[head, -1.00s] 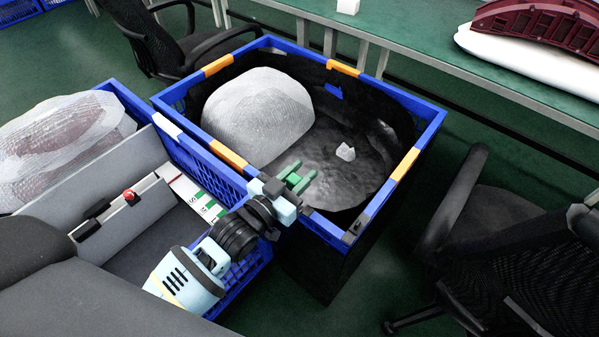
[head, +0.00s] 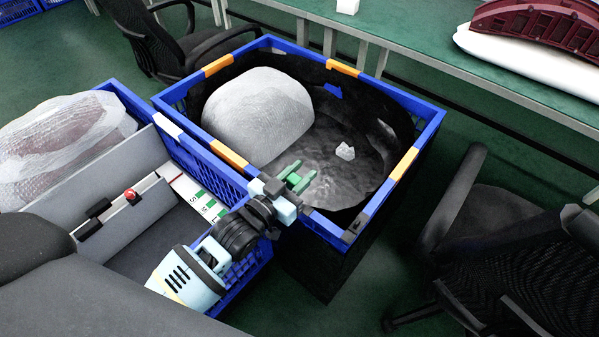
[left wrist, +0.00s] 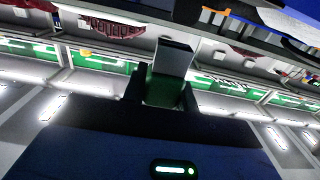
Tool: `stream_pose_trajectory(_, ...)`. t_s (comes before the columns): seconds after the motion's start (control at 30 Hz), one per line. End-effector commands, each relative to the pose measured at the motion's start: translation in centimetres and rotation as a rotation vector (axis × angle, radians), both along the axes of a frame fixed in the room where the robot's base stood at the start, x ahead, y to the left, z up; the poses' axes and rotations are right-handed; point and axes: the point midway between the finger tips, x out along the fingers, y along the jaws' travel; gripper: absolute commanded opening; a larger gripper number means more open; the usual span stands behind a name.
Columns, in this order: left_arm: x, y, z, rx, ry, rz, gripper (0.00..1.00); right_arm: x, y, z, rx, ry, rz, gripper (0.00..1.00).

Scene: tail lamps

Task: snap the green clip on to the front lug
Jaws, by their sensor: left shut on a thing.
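The green clip (head: 298,178) is held at the tip of my left gripper (head: 281,198), over the near rim of the blue crate with a black liner. In the left wrist view the green clip (left wrist: 163,89) sits between the two dark fingers of the left gripper (left wrist: 163,98), with a grey block-like part beyond it. The left gripper is shut on the clip. A dark red curved part (head: 540,32) lies on a white piece on the far table, well away from the clip. I cannot pick out the front lug. My right gripper is not in view.
A second blue crate (head: 120,95) stands at left. Black chairs stand at right (head: 510,240) and behind (head: 150,40). The green table (head: 440,50) is at the back.

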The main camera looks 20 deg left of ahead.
Motion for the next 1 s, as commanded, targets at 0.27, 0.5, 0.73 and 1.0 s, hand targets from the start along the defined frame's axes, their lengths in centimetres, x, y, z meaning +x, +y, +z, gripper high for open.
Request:
stream_pose_trajectory(0.27, 0.0, 0.0, -0.8, 0.0, 0.001, 0.0, 0.05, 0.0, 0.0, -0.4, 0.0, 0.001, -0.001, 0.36)
stream_pose_trajectory(0.5, 0.0, 0.0, -1.5, 0.0, 0.0, 0.0, 0.05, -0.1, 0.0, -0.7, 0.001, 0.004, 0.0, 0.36)
stream_pose_trajectory(0.73, 0.0, 0.0, -2.2, 0.0, 0.0, 0.0, 0.05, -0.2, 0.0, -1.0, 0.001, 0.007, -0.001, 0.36)
stream_pose_trajectory(1.0, 0.0, 0.0, -2.9, 0.0, 0.0, 0.0, 0.05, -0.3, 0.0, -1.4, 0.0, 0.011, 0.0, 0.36)
